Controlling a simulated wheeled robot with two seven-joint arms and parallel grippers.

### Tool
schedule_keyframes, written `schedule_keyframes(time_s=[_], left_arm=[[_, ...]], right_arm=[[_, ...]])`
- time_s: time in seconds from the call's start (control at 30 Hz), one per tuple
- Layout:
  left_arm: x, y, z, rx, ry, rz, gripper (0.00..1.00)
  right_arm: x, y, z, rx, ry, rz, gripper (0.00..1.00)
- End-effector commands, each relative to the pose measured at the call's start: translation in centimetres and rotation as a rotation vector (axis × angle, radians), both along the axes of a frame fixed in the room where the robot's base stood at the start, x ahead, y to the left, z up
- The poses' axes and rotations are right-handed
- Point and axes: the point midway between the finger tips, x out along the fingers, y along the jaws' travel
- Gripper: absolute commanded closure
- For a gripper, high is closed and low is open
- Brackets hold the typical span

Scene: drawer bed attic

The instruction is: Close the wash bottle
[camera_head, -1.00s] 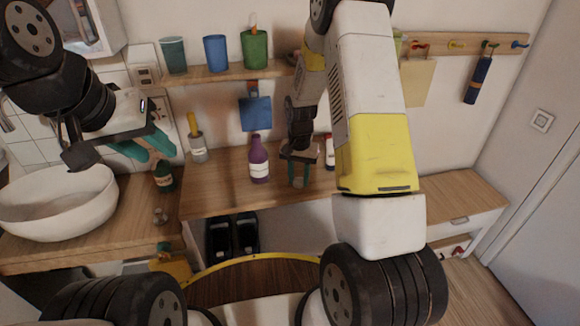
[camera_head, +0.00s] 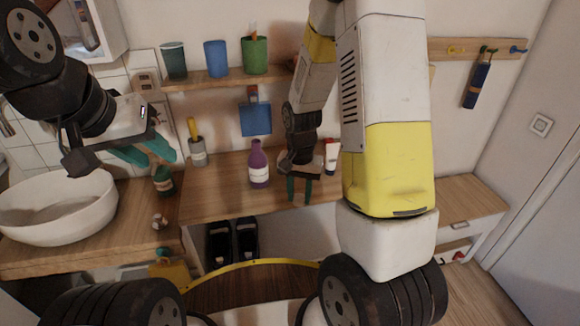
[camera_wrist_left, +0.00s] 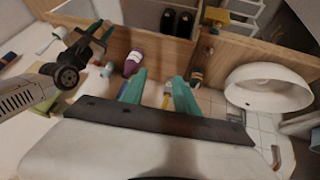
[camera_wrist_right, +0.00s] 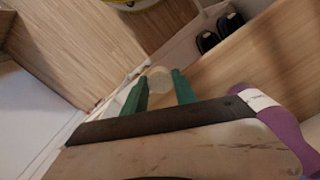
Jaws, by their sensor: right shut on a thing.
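A purple bottle (camera_head: 259,170) with a white label stands upright on the wooden counter. It also shows at the right edge of the right wrist view (camera_wrist_right: 285,125); whether its mouth is covered is too small to tell. My right gripper (camera_head: 299,190) is just right of this bottle, apart from it, fingers pointing down. It is shut on a small pale round thing (camera_wrist_right: 159,79), which shows between its green fingers in the right wrist view. My left gripper (camera_head: 148,152) is open and empty near the white basin; its spread fingers show in the left wrist view (camera_wrist_left: 158,92).
A white tube (camera_head: 331,157) stands right of my right gripper. A green bottle (camera_head: 164,182) and a grey holder (camera_head: 197,152) stand to the left, near the white basin (camera_head: 60,220). Cups line the shelf (camera_head: 225,78) above. Dark shoes (camera_head: 232,240) sit below the counter.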

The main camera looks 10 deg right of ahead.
Motion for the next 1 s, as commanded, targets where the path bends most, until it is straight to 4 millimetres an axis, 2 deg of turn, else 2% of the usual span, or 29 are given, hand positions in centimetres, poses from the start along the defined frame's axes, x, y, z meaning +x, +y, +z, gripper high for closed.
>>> schedule_keyframes(time_s=[0.03,0.1,0.3,0.47,0.77,1.0], left_arm=[[0.0,0.0,0.0,0.000,0.000,0.000,0.64],[0.0,0.0,0.0,0.000,0.000,0.000,0.64],[0.0,0.0,0.0,0.000,0.000,0.000,0.64],[0.0,0.0,0.0,0.000,0.000,0.000,0.64],[0.0,0.0,0.0,0.000,0.000,0.000,0.64],[0.5,-0.2,-0.4,-0.034,0.039,0.031,0.18]], right_arm=[[-1.3,0.3,0.2,0.001,0.000,0.002,1.00],[-2.7,0.6,0.3,0.000,0.000,0.001,1.00],[-5.1,1.1,0.5,0.000,-0.001,0.001,1.00],[-5.8,1.1,0.5,0.000,-0.001,-0.002,1.00],[-5.8,1.1,0.5,0.000,-0.001,-0.001,1.00],[-5.7,1.1,0.5,0.000,0.000,-0.002,1.00]])
